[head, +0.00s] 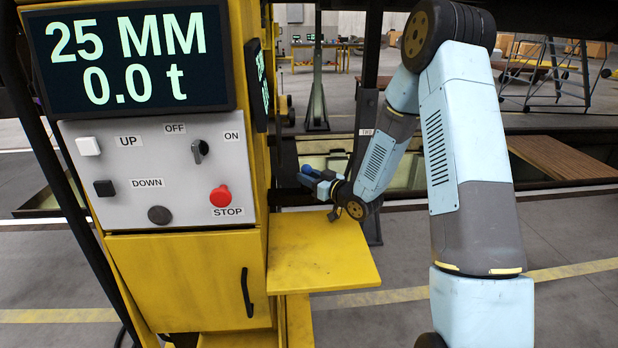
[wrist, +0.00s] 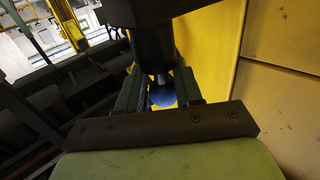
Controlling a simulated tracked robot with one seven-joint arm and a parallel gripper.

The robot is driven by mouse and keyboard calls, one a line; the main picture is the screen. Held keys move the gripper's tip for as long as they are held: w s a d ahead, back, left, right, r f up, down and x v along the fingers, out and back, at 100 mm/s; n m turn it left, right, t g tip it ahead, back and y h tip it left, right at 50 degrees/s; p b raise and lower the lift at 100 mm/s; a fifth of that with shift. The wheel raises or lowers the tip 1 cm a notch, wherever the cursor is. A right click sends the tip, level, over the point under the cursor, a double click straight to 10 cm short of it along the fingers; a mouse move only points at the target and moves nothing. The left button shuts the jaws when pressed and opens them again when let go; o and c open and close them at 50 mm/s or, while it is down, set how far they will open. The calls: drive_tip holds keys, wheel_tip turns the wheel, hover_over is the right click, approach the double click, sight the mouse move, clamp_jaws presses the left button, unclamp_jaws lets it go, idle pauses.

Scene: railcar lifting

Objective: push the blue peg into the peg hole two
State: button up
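The blue peg (head: 307,171) shows in the head view at the tip of my gripper (head: 318,181), beside the yellow lifting column. In the wrist view the peg's rounded blue end (wrist: 162,96) sits between the two fingers of my gripper (wrist: 160,90), which appear closed on its sides. A dark cylindrical part (wrist: 155,48) with a narrower grey end stands right beyond the peg; I cannot tell whether they touch. No peg hole can be made out in either view, and I cannot tell which one is hole two.
A control panel (head: 165,172) with switches and a red stop button (head: 221,196) fills the left. Its display (head: 128,55) reads 25 MM and 0.0 t. A yellow shelf (head: 318,262) juts out below my gripper. A dark labelled post (head: 367,145) stands behind my forearm.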

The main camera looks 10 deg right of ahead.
drive_tip(key=shift+o, duration=0.4)
drive_tip(key=shift+s+d, duration=0.2)
drive_tip(key=v, duration=1.3)
